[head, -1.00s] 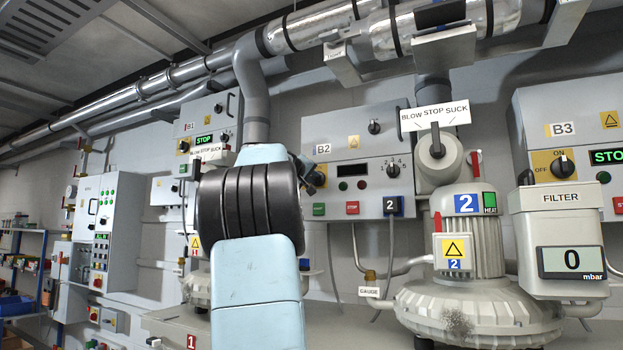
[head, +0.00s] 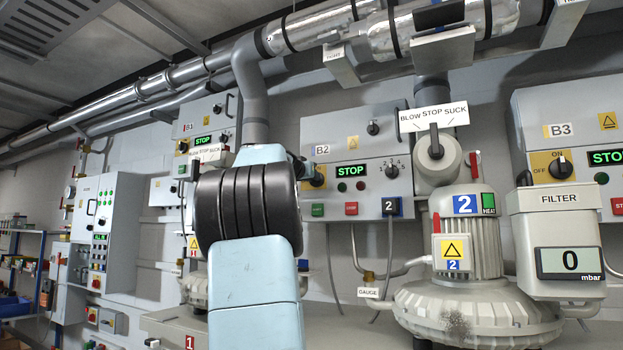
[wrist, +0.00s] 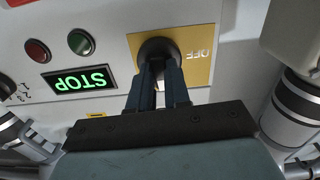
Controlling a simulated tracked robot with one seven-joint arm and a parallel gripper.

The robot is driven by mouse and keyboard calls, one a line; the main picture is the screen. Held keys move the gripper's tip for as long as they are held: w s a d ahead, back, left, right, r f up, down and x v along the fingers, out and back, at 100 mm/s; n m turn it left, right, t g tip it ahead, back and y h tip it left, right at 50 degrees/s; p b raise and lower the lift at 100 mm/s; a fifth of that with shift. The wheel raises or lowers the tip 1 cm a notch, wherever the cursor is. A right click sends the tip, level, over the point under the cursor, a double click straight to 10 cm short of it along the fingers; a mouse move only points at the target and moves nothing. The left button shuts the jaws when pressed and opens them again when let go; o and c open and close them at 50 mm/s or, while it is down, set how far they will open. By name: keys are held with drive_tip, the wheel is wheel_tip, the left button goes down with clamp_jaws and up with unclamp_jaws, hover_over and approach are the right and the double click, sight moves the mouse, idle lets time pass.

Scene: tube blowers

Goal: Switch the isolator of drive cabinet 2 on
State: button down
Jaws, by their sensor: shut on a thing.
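Drive cabinet B2 (head: 357,165) is the grey wall box in the middle of the head view. Its display (head: 351,171) is lit green and reads STOP. It shows upside down in the wrist view (wrist: 81,79). The isolator is a dark rotary knob (wrist: 156,45) on a yellow plate (wrist: 202,66) with the word OFF visible. My gripper (wrist: 160,72) is shut on the knob, its two dark fingers straight against it. The fingers hide most of the knob, and I cannot read its exact angle. In the head view my arm covers most of the isolator.
A blow/stop/suck lever (head: 435,142) and blower 2 (head: 470,290) stand right of the cabinet. A filter unit (head: 556,240) reads 0 mbar. Cabinet B3 (head: 590,130) is at the far right. A grey pipe (head: 254,90) runs down behind my arm.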

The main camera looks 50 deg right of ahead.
drive_tip(key=shift+f+m, duration=0.1)
drive_tip(key=shift+m, duration=0.3)
drive_tip(key=c, duration=1.3)
unclamp_jaws()
drive_tip(key=shift+w, duration=0.1)
drive_tip(key=shift+c, duration=0.2)
drive_tip(key=shift+o, duration=1.3)
drive_tip(key=v, duration=1.4)
drive_tip(key=shift+d, duration=0.15)
